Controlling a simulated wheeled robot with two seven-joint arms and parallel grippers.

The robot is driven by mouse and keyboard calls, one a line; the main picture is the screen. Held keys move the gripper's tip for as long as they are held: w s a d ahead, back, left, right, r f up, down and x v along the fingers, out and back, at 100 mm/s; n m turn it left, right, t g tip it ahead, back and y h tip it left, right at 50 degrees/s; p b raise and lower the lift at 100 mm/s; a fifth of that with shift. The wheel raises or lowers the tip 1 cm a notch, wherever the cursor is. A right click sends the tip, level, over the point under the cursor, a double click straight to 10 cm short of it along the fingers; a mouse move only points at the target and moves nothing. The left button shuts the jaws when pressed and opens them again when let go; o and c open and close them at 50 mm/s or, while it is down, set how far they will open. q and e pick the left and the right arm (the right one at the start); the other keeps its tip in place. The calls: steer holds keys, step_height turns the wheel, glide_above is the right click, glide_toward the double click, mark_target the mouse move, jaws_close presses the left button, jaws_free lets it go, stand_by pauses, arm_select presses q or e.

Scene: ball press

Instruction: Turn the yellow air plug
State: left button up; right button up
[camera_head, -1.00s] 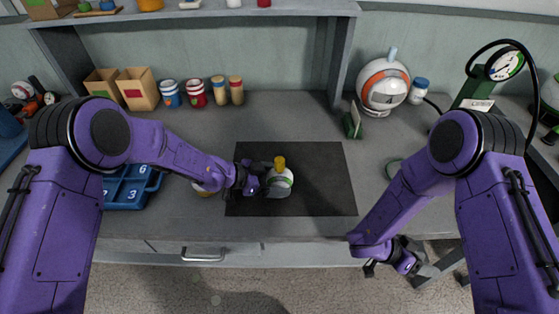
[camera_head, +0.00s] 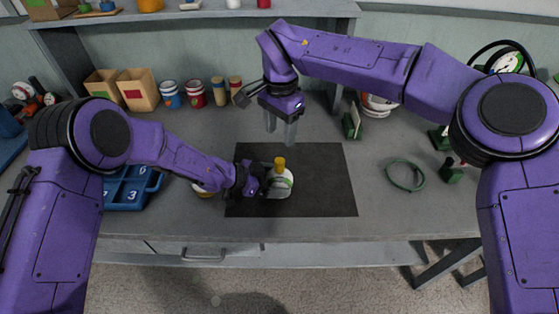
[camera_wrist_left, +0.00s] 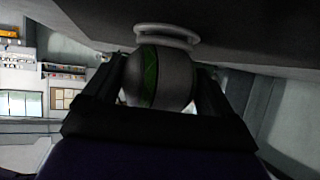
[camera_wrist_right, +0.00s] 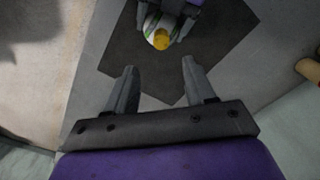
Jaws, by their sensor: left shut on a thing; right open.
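The yellow air plug (camera_head: 280,163) sticks up from the top of a white and green ball (camera_head: 280,188), which stands on the dark mat (camera_head: 325,180). My left gripper (camera_head: 262,185) is shut on the ball from its left side. In the left wrist view the ball (camera_wrist_left: 165,78) sits between both fingers. My right gripper (camera_head: 280,130) is open and empty, pointing down above and behind the plug. In the right wrist view its fingers (camera_wrist_right: 160,85) are apart, and the yellow plug (camera_wrist_right: 161,40) shows beyond them near the top.
A blue tray (camera_head: 130,188) with numbers stands left of the mat. Cans (camera_head: 195,94) and boxes (camera_head: 137,90) stand at the back left. A helmet-like ball (camera_head: 378,104) is partly hidden behind my right arm.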

mark_target(280, 160)
step_height(280, 160, down, 12)
steer(key=shift+w+r, duration=0.1)
jaws_close()
stand_by(0.3)
